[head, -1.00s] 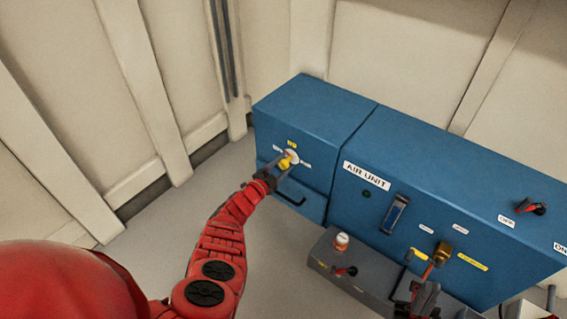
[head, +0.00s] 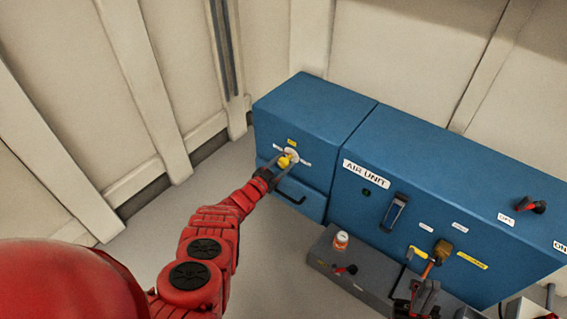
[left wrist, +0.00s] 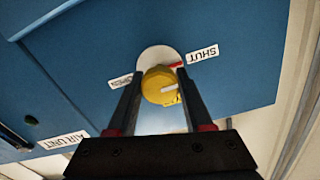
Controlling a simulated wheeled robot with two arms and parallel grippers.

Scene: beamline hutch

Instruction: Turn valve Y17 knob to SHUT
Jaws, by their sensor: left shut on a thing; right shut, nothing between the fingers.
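The yellow valve knob (head: 284,161) sits on a round white plate on the front of the left blue cabinet. A small yellow tag (head: 291,142), too small to read, is above it. My left gripper (head: 279,164) is shut on the knob; in the left wrist view its fingers lie on both sides of the knob (left wrist: 160,86). A white line on the knob points roughly rightward there. A red mark (left wrist: 176,65) beside the knob lies toward the SHUT label (left wrist: 202,54). The opposite label (left wrist: 120,82) is partly hidden by a finger. My right gripper (head: 428,288) is shut and empty.
The AIR UNIT cabinet (head: 440,190) stands to the right, with a brown-orange handle (head: 440,254) and a red-black switch (head: 532,207). A grey box (head: 325,256) carries a white-and-orange jar (head: 341,240). A dark drawer handle (head: 291,198) is below the knob. Bare floor lies left.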

